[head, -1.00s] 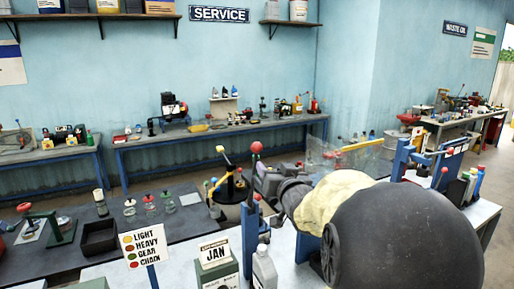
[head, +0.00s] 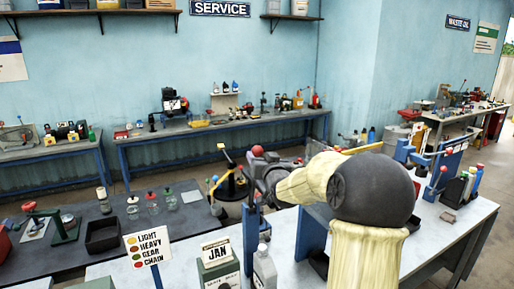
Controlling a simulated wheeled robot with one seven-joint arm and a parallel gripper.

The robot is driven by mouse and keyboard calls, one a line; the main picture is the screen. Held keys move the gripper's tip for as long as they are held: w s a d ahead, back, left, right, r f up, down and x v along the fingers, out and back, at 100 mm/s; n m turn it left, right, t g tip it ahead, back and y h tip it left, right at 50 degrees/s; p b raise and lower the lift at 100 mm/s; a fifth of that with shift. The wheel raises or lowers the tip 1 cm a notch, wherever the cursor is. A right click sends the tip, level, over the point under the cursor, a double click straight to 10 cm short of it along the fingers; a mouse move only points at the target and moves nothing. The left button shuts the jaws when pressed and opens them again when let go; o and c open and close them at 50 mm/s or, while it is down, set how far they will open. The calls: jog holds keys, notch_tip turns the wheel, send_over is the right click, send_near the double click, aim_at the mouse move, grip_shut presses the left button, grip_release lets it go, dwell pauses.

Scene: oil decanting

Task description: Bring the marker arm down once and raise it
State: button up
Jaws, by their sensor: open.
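A red ball knob (head: 257,150) shows above a blue post (head: 250,225) near the middle of the bench. Which lever is the marker arm is not clear from this view; this knob is the one nearest my gripper. My gripper (head: 256,172) is open, close to the knob and the top of the post. Whether it touches them cannot be told, as the dark fingers overlap them. My wrist and forearm reach in from the right and hide part of the bench.
A colour sign (head: 148,246), a JAN card box (head: 217,262) and a grey bottle (head: 264,268) stand at the front. Small jars (head: 151,203) and a dark tray (head: 102,235) are left. A blue press (head: 404,150) and bottles (head: 465,187) stand right.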

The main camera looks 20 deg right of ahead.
aim_at(259, 154)
jog(key=w, duration=0.1)
jog(key=w+p, duration=0.1)
jog(key=w, duration=0.1)
jog(key=w+p, duration=0.1)
jog(key=w, duration=0.1)
jog(key=shift+w+d, duration=0.2)
jog(key=shift+d, duration=0.2)
jog(key=shift+w+d, duration=0.1)
jog(key=shift+w, duration=0.1)
jog(key=shift+s+d, duration=0.1)
jog(key=shift+d, duration=0.15)
jog(key=shift+s, duration=0.15)
jog(key=shift+a, duration=0.45)
jog(key=c, duration=0.6)
jog(key=shift+d, duration=0.15)
grip_shut()
